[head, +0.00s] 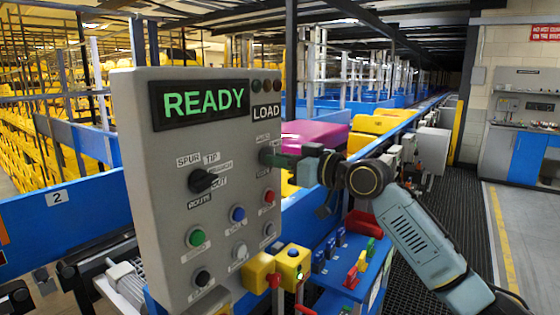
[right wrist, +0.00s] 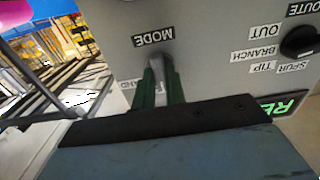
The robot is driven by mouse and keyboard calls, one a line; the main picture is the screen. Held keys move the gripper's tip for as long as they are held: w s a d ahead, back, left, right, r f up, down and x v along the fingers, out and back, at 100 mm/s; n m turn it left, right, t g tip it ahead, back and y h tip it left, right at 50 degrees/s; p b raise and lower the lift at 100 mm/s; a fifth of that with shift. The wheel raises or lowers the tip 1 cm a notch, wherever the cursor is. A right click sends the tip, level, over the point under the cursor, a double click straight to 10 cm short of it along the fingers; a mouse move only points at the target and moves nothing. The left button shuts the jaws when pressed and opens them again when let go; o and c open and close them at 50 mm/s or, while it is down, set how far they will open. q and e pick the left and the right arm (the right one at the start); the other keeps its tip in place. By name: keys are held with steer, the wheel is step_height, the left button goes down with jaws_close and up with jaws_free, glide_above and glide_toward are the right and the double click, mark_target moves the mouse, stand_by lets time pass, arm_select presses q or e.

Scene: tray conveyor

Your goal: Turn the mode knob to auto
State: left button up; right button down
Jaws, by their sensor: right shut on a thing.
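The mode knob shows as a small grey piece (right wrist: 162,66) between the green fingers in the right wrist view, just beside the MODE label (right wrist: 153,38). That view is upside down. My right gripper (right wrist: 160,72) is shut on the knob. In the head view the right gripper (head: 270,157) meets the right part of the grey control panel (head: 150,235), and its fingers cover most of the knob. Small position labels by the knob are partly hidden by the fingers, so I cannot tell which one the knob points to. My left gripper is not in view.
The panel's screen (head: 203,101) reads READY. A black route knob (head: 203,180) sits left of the mode knob, with several coloured buttons below. A yellow box (head: 292,262) with buttons stands at the panel's lower right. A blue conveyor runs behind.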

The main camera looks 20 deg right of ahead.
steer(key=c, duration=1.4)
jaws_free()
steer(key=shift+c, duration=0.2)
steer(key=b+v, duration=0.3)
steer(key=v, duration=1)
steer(key=shift+s+d, duration=0.15)
